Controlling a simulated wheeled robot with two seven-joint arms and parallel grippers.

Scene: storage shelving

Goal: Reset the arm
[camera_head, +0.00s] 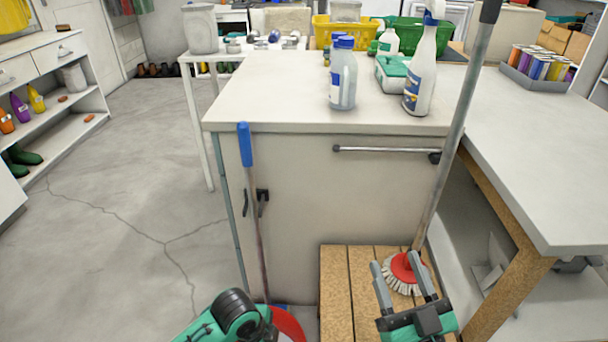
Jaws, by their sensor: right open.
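My right gripper (399,267) is at the lower right, its two grey fingers pointing up and spread apart, with nothing seen held between them. Behind the fingers is a brush with a red head and white bristles (405,290); its long grey handle leans up to the right past the counter. A green and black part of my left arm (232,312) shows at the bottom, left of centre; its gripper fingers are not seen.
A white counter (270,110) stands ahead, holding spray and cleaning bottles (420,75). A blue-handled pole (244,145) leans on its front. A wooden slatted platform (337,290) lies below. A white table (540,150) bounds the right; the floor at left (120,190) is clear.

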